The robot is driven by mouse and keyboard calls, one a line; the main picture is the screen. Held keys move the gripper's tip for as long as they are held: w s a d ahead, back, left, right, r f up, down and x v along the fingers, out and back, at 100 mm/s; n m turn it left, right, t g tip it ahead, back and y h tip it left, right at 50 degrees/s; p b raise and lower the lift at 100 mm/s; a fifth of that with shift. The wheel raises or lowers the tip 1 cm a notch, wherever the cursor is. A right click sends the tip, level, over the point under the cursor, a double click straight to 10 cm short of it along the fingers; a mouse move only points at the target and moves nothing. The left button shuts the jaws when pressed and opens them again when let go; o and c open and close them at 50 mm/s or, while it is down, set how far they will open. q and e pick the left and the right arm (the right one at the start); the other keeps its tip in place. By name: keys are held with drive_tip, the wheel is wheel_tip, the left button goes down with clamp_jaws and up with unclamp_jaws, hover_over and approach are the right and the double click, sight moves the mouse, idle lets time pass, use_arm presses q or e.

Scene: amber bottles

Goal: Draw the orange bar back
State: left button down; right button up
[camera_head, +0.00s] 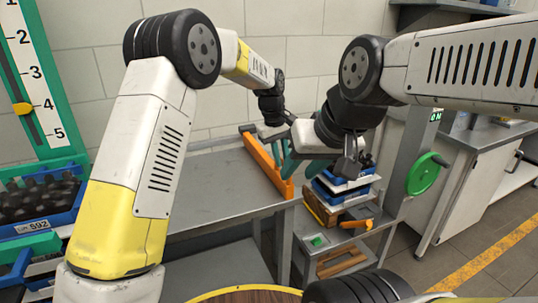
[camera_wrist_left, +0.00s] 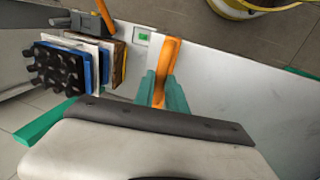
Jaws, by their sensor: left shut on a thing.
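The orange bar (camera_head: 265,163) runs along the right edge of the grey metal table in the head view. It stands on edge, long side pointing from the wall toward me. My left gripper (camera_head: 283,158) has its teal fingers around the bar, one on each side. In the left wrist view the bar (camera_wrist_left: 169,63) passes between the teal fingertips (camera_wrist_left: 162,93), which are shut on it. The part of the bar beneath the hand is hidden.
The grey table (camera_head: 225,175) is bare left of the bar. Right of it, a lower shelf holds stacked blue and white trays (camera_head: 342,185), with dark bottles on top in the wrist view (camera_wrist_left: 55,68). A green handwheel (camera_head: 424,174) stands further right. A blue crate (camera_head: 40,200) holds bottles at left.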

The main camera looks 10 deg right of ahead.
use_arm(q)
drive_tip(key=shift+d+r, duration=0.1)
drive_tip(key=shift+d, duration=0.2)
drive_tip(key=c, duration=1.4)
unclamp_jaws()
drive_tip(key=shift+w, duration=0.1)
drive_tip(key=shift+o, duration=0.2)
drive_tip(key=shift+a+r, duration=0.1)
drive_tip(key=shift+r, duration=0.15)
wheel_tip(320, 180, up, 7)
drive_tip(key=a, duration=0.1)
drive_tip(key=shift+s+a, duration=0.15)
drive_tip(key=shift+s, duration=0.05)
